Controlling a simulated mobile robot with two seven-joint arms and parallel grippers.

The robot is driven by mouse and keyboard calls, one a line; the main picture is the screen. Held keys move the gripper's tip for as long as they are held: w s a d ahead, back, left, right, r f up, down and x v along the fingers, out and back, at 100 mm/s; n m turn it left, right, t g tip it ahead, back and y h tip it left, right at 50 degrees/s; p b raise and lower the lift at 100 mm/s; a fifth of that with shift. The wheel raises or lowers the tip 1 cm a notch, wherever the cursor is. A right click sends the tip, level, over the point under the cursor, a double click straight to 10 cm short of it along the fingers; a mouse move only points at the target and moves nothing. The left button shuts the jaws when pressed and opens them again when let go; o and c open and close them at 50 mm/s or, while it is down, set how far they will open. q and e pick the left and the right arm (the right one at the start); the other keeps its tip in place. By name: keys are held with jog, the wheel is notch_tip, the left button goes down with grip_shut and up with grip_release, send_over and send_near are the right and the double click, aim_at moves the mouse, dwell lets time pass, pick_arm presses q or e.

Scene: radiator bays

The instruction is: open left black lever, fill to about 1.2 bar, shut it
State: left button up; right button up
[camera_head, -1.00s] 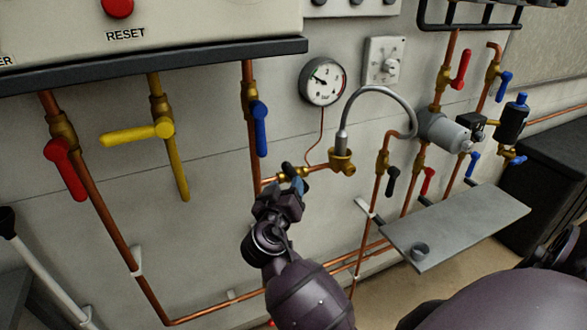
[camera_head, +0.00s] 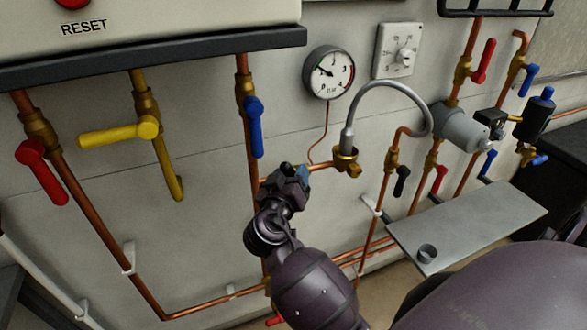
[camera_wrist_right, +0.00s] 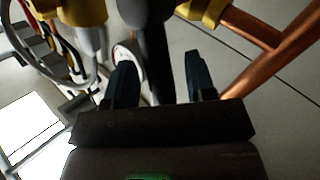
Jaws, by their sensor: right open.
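My right gripper (camera_head: 298,174) is at the brass fitting (camera_head: 346,160) left of the grey hose loop and hides the left valve in the head view. In the right wrist view my right gripper (camera_wrist_right: 160,76) is open, with dark blue fingers apart. A black lever (camera_wrist_right: 150,40) hangs between them; I cannot tell whether either finger touches it. Brass valve parts (camera_wrist_right: 85,10) show beside it. The pressure gauge (camera_head: 328,73) is above; its needle points up-left, in the low part of the scale. Another black lever (camera_head: 402,181) hangs right of the loop. My left gripper is out of view.
Nearby are a blue lever (camera_head: 254,125), a yellow lever (camera_head: 118,134), a red lever (camera_head: 42,172) and a small red lever (camera_head: 440,179). The grey hose (camera_head: 385,88) arches close to the gripper.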

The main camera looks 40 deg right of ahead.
jog(key=shift+w+d, duration=0.15)
grip_shut()
dwell(0.4)
